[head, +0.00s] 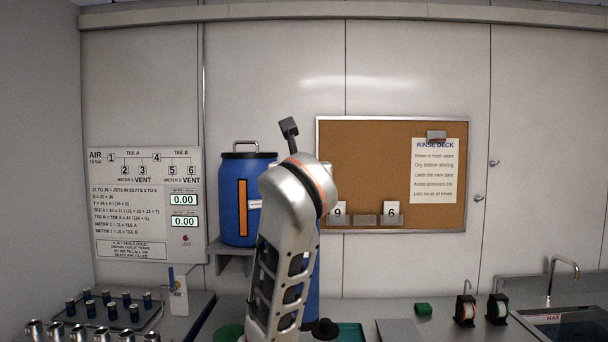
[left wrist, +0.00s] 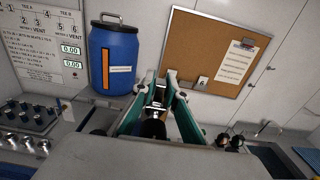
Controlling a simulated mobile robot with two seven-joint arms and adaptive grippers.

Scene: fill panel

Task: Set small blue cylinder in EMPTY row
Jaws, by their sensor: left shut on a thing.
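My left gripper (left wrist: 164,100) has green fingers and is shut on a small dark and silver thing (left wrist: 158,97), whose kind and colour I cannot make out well. In the head view my arm hides this gripper and what it holds. No row marked EMPTY can be read in either view. My right gripper is not in view.
Several silver cylinders (head: 77,332) stand in front of the blue ones. A large blue drum (head: 238,205) stands on a shelf behind my arm. A corkboard (head: 365,155) carries number cards. A green block (head: 424,309), two dark reels and a sink (head: 575,325) are on the right.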

